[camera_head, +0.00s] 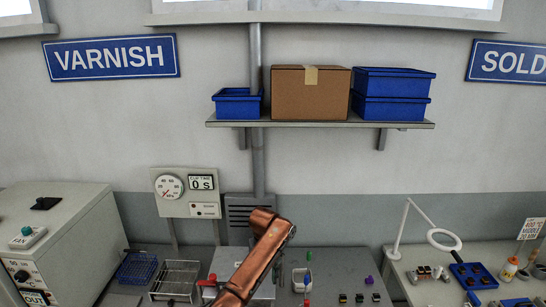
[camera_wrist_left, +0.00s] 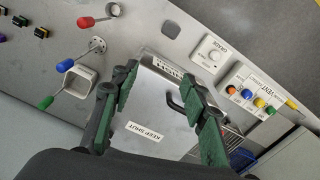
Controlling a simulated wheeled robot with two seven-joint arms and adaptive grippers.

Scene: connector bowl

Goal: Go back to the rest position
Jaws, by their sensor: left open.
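In the left wrist view my left gripper (camera_wrist_left: 160,88) is open, with its two green-padded fingers spread apart and nothing between the pads. Beyond the fingers is a grey metal lid (camera_wrist_left: 155,115) with a black handle and a "KEEP SHUT" label. My right gripper is in neither view.
A magnifier lamp (camera_head: 443,239) stands at right.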

